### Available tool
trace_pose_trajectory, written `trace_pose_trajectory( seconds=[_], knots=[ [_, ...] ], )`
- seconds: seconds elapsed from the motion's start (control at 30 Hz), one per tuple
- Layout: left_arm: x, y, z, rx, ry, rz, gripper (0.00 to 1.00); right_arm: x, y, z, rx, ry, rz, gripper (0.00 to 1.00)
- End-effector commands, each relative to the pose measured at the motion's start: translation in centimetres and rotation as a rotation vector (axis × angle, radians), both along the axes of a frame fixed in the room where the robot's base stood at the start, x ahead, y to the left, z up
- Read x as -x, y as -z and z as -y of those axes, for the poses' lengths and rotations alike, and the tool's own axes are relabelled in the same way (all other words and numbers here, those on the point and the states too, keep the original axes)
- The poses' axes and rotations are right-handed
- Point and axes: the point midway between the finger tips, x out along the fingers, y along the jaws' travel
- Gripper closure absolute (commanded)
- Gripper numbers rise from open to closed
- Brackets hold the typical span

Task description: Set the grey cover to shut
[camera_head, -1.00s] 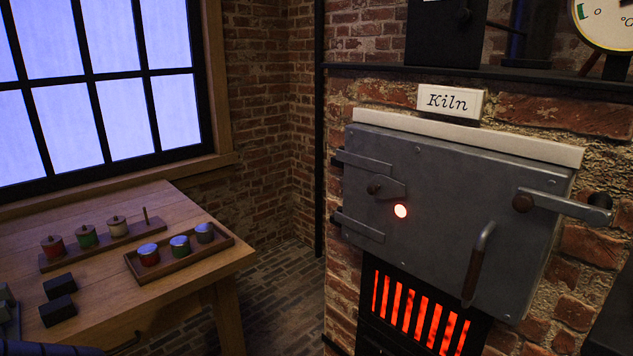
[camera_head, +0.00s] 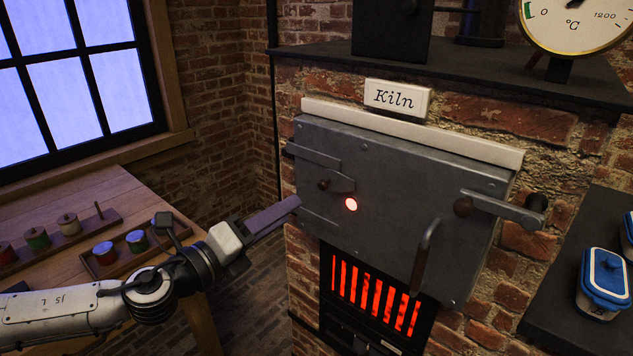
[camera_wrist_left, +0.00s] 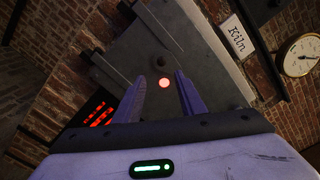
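The grey kiln door (camera_head: 400,200) is shut across the brick front. The grey cover (camera_head: 340,184) is a small plate by a dark round knob on the door's left part. It lies above and left of a round glowing peephole (camera_head: 351,204), which is uncovered. My left gripper (camera_head: 297,201) is near the door's left edge, below and left of the cover. The left wrist view shows its two fingers (camera_wrist_left: 160,82) apart, with nothing between them and the glowing peephole (camera_wrist_left: 165,83) framed beyond. My right gripper is not in view.
A curved handle (camera_head: 424,258) and a latch bar (camera_head: 505,208) stick out on the door's right part. A glowing grate (camera_head: 375,292) is below. A wooden table (camera_head: 110,195) with jars stands left. Blue-lidded containers (camera_head: 605,280) are on the right ledge.

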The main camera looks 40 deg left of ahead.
Motion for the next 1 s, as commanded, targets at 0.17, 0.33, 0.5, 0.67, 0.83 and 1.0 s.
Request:
trace_pose_trajectory(
  seconds=[0.17, 0.33, 0.5, 0.67, 0.83, 1.0],
  knots=[
    [-1.3, -0.4, 0.5, -0.020, 0.014, 0.015, 0.63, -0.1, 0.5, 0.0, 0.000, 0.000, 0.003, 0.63],
    [-3.1, -0.4, 0.5, -0.018, 0.008, 0.015, 0.63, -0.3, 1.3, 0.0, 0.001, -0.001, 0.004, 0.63],
    [-4.4, -0.4, 0.6, -0.014, 0.009, 0.014, 0.63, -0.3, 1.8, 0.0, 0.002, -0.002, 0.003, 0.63],
    [-5.5, -0.5, 0.4, -0.014, 0.002, 0.012, 0.63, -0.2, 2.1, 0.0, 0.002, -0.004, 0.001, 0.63],
    [-6.6, -0.5, 0.4, -0.012, -0.001, 0.011, 0.63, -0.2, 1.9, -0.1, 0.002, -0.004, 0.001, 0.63],
    [-7.8, -0.6, 0.8, -0.012, 0.006, 0.013, 0.63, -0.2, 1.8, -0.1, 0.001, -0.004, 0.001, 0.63]
  ],
)
